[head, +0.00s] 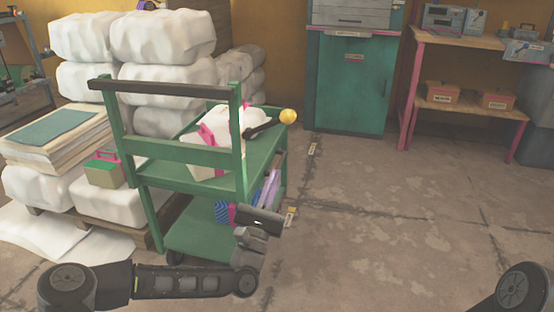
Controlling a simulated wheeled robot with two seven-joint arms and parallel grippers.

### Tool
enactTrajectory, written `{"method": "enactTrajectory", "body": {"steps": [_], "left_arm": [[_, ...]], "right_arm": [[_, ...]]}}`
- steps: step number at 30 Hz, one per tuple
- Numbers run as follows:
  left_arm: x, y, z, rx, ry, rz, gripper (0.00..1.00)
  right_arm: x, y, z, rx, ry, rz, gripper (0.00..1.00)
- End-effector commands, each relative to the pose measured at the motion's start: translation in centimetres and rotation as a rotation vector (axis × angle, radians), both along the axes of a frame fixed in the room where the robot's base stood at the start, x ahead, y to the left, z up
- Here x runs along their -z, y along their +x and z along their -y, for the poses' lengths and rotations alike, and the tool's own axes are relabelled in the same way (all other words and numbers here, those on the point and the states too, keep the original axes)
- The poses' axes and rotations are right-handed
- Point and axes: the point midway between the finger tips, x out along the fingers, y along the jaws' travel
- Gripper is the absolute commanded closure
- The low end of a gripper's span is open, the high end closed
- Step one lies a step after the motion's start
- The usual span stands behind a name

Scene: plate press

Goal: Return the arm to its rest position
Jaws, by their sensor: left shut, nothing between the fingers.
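My left arm comes in along the bottom left of the head view. My left gripper (258,222) is at its end, shut and empty, in front of the lower right corner of a green cart (170,180). I cannot tell whether it touches the cart. Only a dark rounded part of my right arm shows at the bottom right corner; the right gripper is out of view.
A white and pink machine with a yellow-knobbed lever (288,116) stands on the cart. Stacked white bales (163,38) are behind it. A green cabinet (348,85) and a workbench (465,39) stand at the back. The floor (390,215) to the right is clear.

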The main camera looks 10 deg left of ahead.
Motion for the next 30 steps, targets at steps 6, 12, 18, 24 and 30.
{"method": "enactTrajectory", "body": {"steps": [6, 12, 18, 24, 30], "left_arm": [[1.1, -1.5, -0.1, 0.001, 0.0, -0.001, 1.0], [1.2, -1.6, -0.2, 0.001, -0.001, 0.0, 1.0], [1.5, -1.6, 0.1, 0.001, 0.011, -0.008, 1.0], [5.3, -1.7, 3.8, 0.008, 0.183, -0.103, 1.0], [15.9, -4.3, 10.9, 0.069, 0.659, -0.281, 1.0]], "right_arm": [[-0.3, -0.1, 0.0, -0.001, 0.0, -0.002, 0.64], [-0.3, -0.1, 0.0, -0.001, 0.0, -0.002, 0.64], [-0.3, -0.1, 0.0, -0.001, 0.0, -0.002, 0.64], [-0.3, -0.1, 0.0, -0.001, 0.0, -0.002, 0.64], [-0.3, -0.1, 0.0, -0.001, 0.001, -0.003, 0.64]]}}
